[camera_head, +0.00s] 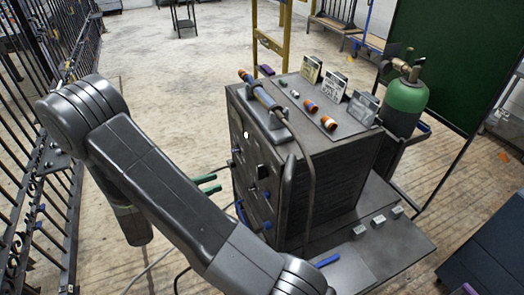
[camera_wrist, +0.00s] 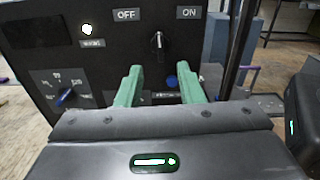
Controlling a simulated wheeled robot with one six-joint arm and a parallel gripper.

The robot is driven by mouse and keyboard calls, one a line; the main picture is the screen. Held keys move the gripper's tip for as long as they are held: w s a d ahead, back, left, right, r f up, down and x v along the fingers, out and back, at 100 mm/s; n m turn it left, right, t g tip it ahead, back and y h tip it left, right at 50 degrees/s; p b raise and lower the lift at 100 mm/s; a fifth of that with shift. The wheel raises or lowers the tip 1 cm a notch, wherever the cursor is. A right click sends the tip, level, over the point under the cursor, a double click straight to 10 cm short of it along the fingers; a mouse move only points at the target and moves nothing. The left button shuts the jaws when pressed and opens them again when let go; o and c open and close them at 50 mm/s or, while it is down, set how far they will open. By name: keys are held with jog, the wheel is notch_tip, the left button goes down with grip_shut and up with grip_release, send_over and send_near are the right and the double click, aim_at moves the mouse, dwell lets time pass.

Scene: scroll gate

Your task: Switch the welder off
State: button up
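The welder (camera_head: 303,170) is a dark box on a cart in the middle of the head view. Its front panel (camera_wrist: 60,60) fills the upper part of the wrist view. A small metal toggle switch (camera_wrist: 157,40) sits between and slightly below the OFF label (camera_wrist: 126,14) and the ON label (camera_wrist: 188,12); its tilt is hard to tell. A white indicator light (camera_wrist: 87,29) glows left of it. My gripper (camera_wrist: 160,88) has green fingers spread apart with nothing between them, short of the panel and below the switch. It also shows left of the welder in the head view (camera_head: 208,184).
A blue dial (camera_wrist: 66,95) is at lower left on the panel. A torch (camera_head: 262,95) and small items lie on the welder's top. A green gas cylinder (camera_head: 405,104) stands behind right. A black barred gate (camera_head: 40,120) is at left; open floor lies beyond.

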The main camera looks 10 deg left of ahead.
jog(key=p, duration=0.2)
send_near(261, 172)
jog(key=r+x, duration=0.1)
jog(key=x, duration=0.7)
jog(key=shift+w+r, duration=0.2)
jog(key=shift+w, duration=0.25)
jog(key=shift+c, duration=0.2)
grip_shut()
